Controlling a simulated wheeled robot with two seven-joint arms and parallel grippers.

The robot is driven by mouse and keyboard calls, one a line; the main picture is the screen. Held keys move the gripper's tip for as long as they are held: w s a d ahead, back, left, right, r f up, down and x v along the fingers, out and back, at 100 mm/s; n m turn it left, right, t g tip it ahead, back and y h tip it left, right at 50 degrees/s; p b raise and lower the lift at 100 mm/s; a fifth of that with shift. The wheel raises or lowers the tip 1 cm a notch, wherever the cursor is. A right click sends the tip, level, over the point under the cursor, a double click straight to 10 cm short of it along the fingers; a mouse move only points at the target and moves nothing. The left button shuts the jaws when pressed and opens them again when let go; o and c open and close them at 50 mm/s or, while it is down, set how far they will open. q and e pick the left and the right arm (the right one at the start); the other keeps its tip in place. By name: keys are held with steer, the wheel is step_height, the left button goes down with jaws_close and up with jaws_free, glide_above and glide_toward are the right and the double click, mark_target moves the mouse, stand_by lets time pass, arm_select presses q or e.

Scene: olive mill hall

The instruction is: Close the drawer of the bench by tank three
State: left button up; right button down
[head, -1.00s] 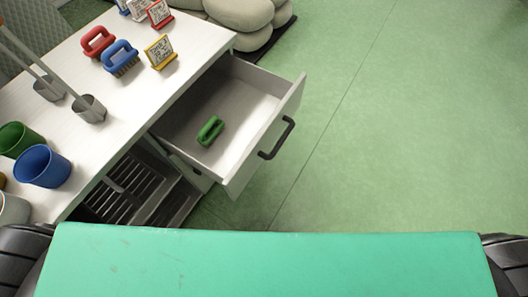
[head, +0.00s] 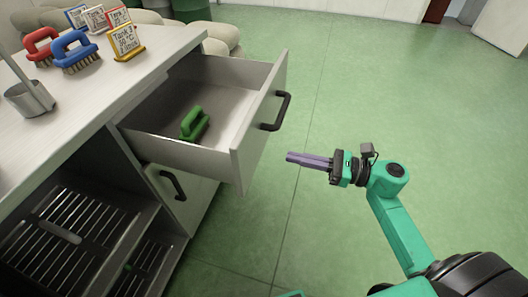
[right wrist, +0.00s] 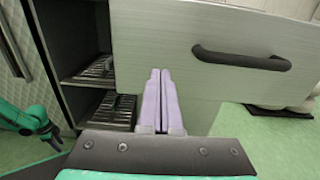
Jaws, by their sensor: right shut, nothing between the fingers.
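The bench drawer (head: 238,150) is pulled well out of the white bench (head: 146,62), with a dark bar handle (head: 283,110) on its front. A green brush (head: 193,124) lies inside it. My right gripper (head: 290,158) has purple fingers, shut and empty, to the right of the drawer front and apart from the handle in the head view. In the right wrist view the fingers (right wrist: 158,100) point toward the drawer front (right wrist: 215,45), left of its handle (right wrist: 240,58). A yellow sign (head: 125,42) on the bench top reads "Tank 3".
Red and blue brushes (head: 74,50), more signs and a metal cup (head: 30,98) stand on the bench top. Slatted shelves (head: 75,235) sit in the open bay below. Pale sacks (head: 222,36) lie behind the bench. Green floor to the right is clear.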

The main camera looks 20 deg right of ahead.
mark_target(254, 149)
steer(key=p+x, duration=0.1)
steer(key=x, duration=0.6)
steer(key=shift+w+a, duration=0.35)
steer(key=shift+a, duration=0.15)
arm_select(q)
steer(key=s, duration=0.3)
steer(key=shift+s+a, duration=0.35)
steer(key=shift+a, duration=0.05)
steer(key=shift+f, duration=0.1)
arm_select(e)
steer(key=shift+a+f, duration=0.1)
